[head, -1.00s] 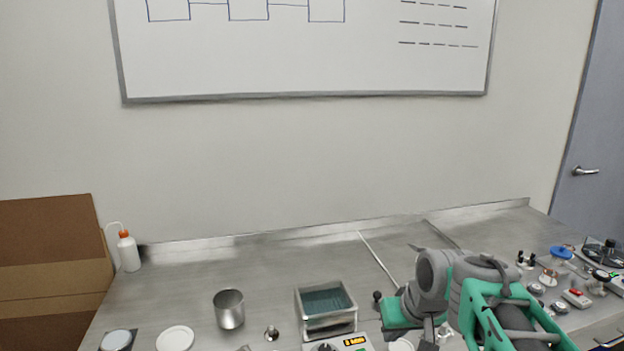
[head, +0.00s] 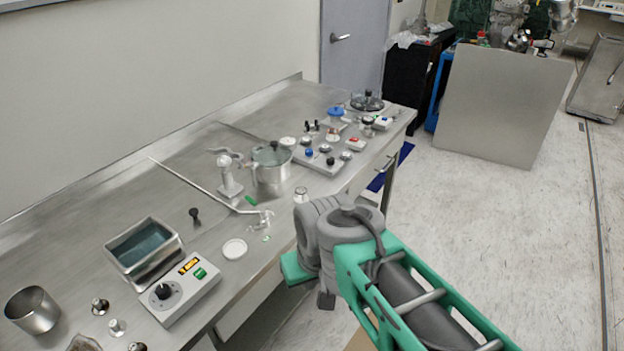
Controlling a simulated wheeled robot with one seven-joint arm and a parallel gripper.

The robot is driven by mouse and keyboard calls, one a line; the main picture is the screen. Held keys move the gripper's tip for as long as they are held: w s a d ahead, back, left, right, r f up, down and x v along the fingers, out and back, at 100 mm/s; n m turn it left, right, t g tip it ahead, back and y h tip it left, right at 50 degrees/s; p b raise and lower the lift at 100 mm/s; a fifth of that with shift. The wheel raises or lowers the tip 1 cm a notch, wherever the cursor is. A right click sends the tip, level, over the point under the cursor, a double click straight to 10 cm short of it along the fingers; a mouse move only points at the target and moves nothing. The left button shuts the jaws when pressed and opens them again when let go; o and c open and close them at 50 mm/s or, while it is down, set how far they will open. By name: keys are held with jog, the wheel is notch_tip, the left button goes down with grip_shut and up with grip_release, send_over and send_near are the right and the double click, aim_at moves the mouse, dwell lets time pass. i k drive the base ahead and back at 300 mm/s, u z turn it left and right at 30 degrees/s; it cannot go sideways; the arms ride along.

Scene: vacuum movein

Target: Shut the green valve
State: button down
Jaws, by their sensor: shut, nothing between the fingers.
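A small metal valve fitting (head: 263,217) sits near the front edge of the steel bench. A short green lever (head: 249,200) shows just behind it, and a tiny green spot (head: 266,238) shows in front of it. They are too small to tell whether the valve is open or shut. My gripper (head: 326,300) is partly hidden by my wrist and hangs in front of the bench edge, to the right of and nearer than the valve. It is shut, empty and apart from the valve.
A lidded metal pot (head: 271,170) stands behind the valve. A white control box (head: 175,293) and a steel water bath (head: 143,248) are at left. A panel of knobs (head: 325,163) lies farther along. The floor (head: 440,240) at right is open.

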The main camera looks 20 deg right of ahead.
aim_at(263, 211)
jog(key=z, duration=0.85)
jog(key=i, duration=0.8)
jog(key=u, duration=2.5)
